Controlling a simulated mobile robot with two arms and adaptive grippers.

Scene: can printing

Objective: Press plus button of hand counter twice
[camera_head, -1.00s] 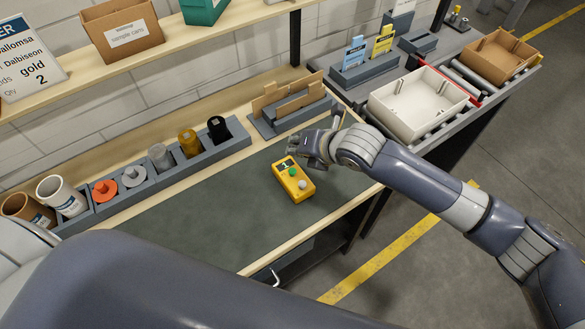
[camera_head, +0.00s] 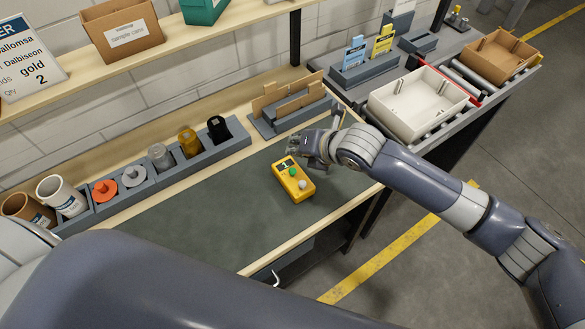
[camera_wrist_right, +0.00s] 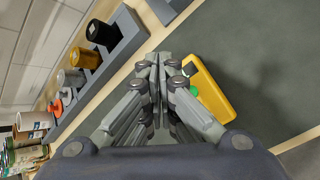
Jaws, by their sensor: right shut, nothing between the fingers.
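The yellow hand counter (camera_head: 296,189) lies on the dark mat, with a small dark display, a green button (camera_head: 293,171) and a white button (camera_head: 302,184). The digit on the display is too small to read surely. My right gripper (camera_head: 298,150) is shut and empty beside the display end of the counter. In the right wrist view its closed fingertips (camera_wrist_right: 158,66) are left of the counter (camera_wrist_right: 214,97), and the green button (camera_wrist_right: 194,91) partly shows beside a finger. I cannot tell whether they touch the counter. My left gripper is out of view.
A grey holder (camera_head: 222,148) with several cups and pieces runs along the back of the mat (camera_head: 215,215). A rack with cardboard pieces (camera_head: 290,108) stands behind my right gripper. A white bin (camera_head: 415,103) stands at the right. The mat left of the counter is clear.

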